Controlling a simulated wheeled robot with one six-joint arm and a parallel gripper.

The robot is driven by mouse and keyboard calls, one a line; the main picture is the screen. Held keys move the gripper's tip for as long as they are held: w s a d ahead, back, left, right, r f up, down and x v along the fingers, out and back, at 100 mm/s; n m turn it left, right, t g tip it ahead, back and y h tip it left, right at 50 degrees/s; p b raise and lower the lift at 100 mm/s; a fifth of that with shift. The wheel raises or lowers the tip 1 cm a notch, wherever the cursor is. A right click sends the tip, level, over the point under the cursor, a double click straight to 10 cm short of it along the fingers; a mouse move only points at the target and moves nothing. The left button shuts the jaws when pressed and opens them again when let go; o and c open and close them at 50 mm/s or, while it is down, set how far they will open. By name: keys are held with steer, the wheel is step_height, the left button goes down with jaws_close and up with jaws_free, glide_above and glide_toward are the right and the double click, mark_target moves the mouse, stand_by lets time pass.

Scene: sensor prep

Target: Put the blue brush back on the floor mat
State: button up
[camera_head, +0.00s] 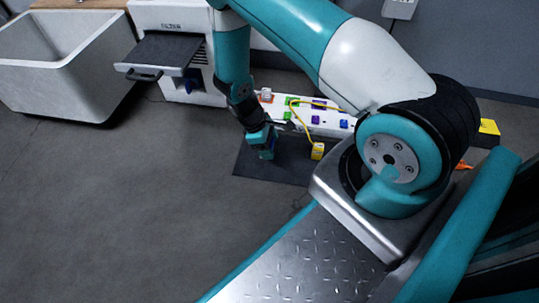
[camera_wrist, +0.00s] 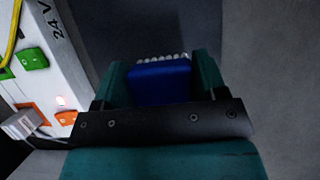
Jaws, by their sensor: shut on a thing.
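My gripper (camera_wrist: 160,85) is shut on the blue brush (camera_wrist: 160,80), which sits between its two teal fingers in the wrist view. A row of pale bristles shows at the brush's far edge. In the head view my gripper (camera_head: 266,148) is low over the left part of the dark floor mat (camera_head: 268,173), and the brush is mostly hidden there. The mat also shows in the wrist view (camera_wrist: 130,25) beyond the brush. I cannot tell whether the brush touches the mat.
A white power strip (camera_head: 330,127) with coloured switches lies along the mat's back edge; it is close on the left in the wrist view (camera_wrist: 45,60). A yellow plug (camera_head: 317,151) with a cord lies on the mat. A filter machine (camera_head: 175,45) and a sink (camera_head: 60,65) stand behind left.

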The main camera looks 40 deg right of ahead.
step_height(320, 180, down, 4)
steer(key=shift+f+b, duration=0.1)
steer(key=shift+b, duration=1.1)
steer(key=shift+r, duration=0.25)
steer(key=shift+f, duration=0.15)
steer(key=o, duration=0.9)
